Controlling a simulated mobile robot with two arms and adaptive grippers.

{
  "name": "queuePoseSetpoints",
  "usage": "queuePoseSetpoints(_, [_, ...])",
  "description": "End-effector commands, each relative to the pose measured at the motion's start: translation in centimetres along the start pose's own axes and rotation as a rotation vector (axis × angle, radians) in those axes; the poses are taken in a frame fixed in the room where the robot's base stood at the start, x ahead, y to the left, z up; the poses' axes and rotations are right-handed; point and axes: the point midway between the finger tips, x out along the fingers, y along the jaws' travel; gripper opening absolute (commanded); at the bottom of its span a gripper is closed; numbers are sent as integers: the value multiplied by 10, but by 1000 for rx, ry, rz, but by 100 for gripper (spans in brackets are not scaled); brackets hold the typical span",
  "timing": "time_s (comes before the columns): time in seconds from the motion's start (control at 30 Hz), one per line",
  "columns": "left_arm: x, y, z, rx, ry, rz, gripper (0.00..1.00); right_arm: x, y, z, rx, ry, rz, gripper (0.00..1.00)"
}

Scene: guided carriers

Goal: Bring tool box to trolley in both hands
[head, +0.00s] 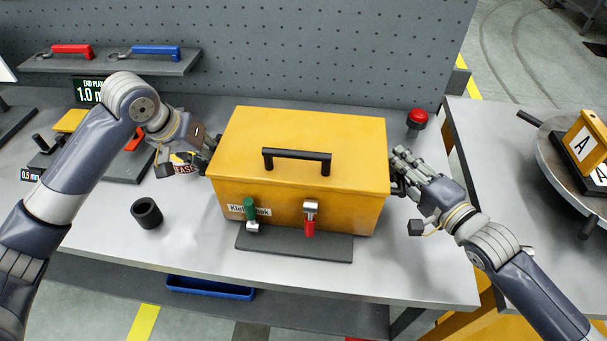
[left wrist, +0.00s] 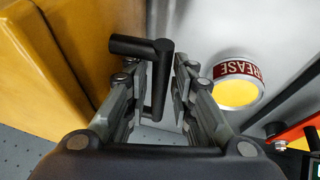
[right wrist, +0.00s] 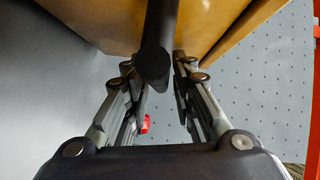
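The yellow tool box (head: 300,150) sits upright on the grey workbench (head: 190,250), its black top handle (head: 297,157) up. My left gripper (head: 208,150) is at its left side. In the left wrist view, a black side handle (left wrist: 158,85) lies between the open fingers (left wrist: 160,95), with a small gap visible. My right gripper (head: 400,175) is at the right side. In the right wrist view, the other black side handle (right wrist: 155,45) reaches between the open fingers (right wrist: 160,90). A grey-topped unit with a yellow frame (head: 500,160), possibly the trolley, stands at the right.
A black ring (head: 147,213) and a grease tin (left wrist: 238,85) stand left. A red button (head: 416,119) is behind right. A round tray (head: 560,160) with an "A" sign stands far right.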

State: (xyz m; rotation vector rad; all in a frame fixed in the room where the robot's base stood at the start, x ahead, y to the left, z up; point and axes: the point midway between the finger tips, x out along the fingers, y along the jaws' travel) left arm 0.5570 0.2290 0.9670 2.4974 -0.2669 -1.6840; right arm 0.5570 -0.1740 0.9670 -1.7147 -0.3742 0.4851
Motion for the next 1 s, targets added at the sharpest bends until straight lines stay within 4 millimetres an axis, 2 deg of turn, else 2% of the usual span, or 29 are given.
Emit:
queuePoseSetpoints(0.1, [0,0,0,0,0,0,21,0,0,0,0,0,0,21])
queuePoseSetpoints(0.2, [0,0,0,0,0,0,0,0,0,0,0,0,0,0])
queuePoseSetpoints(0.57, [0,0,0,0,0,0,0,0,0,0,-1,0,1,0])
queuePoseSetpoints(0.6, [-5,1,-4,1,13,3,0,0,-9,-1,-5,1,-18,0])
queuePoseSetpoints(1.0, [-12,3,-7,0,12,3,0,-1,-16,-2,-7,1,-16,0])
